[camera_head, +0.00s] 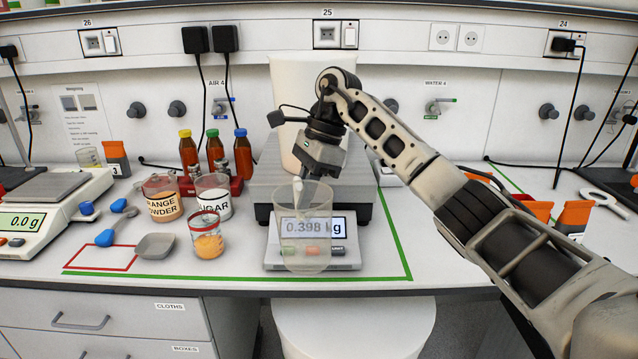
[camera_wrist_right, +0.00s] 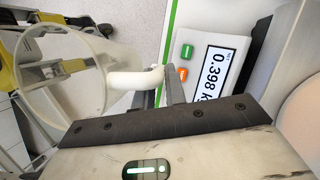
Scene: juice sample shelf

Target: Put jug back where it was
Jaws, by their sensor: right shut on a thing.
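The clear, empty-looking jug (camera_head: 304,246) hangs in front of the scale's display near the front edge of the bench. My right gripper (camera_head: 299,181) is above it, shut on its pale handle. In the right wrist view the gripper (camera_wrist_right: 167,84) grips the end of the curved white handle (camera_wrist_right: 128,79), and the jug's round mouth (camera_wrist_right: 62,68) opens at the left. I cannot tell whether the jug's base touches anything. My left gripper is out of view.
The bench scale (camera_head: 262,190) reads 0.398 kg and bears a tall white vessel (camera_head: 288,85). Orange powder (camera_head: 162,199), sugar (camera_head: 213,199) and a small orange-filled jar (camera_head: 207,240) stand left. A grey dish (camera_head: 155,246) lies beside a red-outlined rectangle (camera_head: 100,246). Green tape (camera_head: 400,250) runs right.

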